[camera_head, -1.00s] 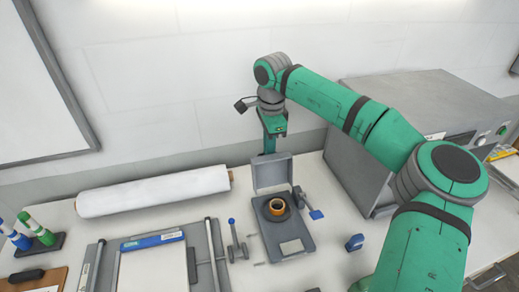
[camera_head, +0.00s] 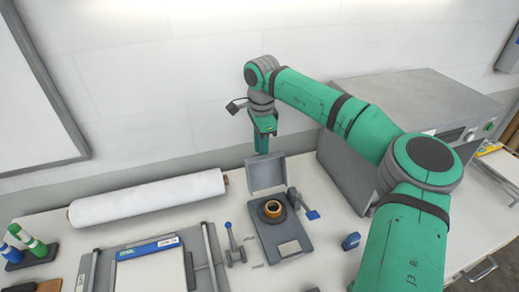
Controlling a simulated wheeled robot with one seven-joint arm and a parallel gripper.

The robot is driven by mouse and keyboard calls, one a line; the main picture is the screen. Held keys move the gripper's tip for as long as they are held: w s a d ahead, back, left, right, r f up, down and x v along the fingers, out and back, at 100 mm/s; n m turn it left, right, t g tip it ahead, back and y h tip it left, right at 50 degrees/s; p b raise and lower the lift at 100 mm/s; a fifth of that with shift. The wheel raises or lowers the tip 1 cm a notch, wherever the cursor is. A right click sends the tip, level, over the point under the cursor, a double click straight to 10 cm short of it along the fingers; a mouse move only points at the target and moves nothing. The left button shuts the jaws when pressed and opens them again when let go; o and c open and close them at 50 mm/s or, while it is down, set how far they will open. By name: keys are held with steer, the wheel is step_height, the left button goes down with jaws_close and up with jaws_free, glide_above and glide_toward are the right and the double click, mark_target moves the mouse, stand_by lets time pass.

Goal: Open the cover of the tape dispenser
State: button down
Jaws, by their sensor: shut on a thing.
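The tape dispenser (camera_head: 294,240) is a grey box on the white table, with a roll of brown tape (camera_head: 273,209) in its round well. Its grey cover (camera_head: 266,174) stands raised, roughly upright, at the far edge of the base. My green gripper (camera_head: 263,142) is at the cover's top edge, pointing down, and is shut on the cover. The fingertips are small and partly hidden by the cover, so the exact contact is unclear.
A long white roll (camera_head: 147,195) lies to the left. A paper trimmer (camera_head: 150,270) is at the front left. Small blue-knobbed levers (camera_head: 233,242) flank the dispenser. A large grey machine (camera_head: 400,110) stands at the right, behind my arm.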

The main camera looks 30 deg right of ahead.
steer(key=shift+w+f, duration=0.3)
steer(key=shift+f, duration=0.4)
steer(key=c, duration=1.8)
jaws_free()
steer(key=shift+c, duration=0.2)
steer(key=shift+w+f, duration=0.1)
step_height(320, 180, up, 11)
steer(key=shift+s+r, duration=0.2)
steer(key=shift+s, duration=0.15)
steer(key=shift+a, duration=0.1)
steer(key=shift+s, duration=0.1)
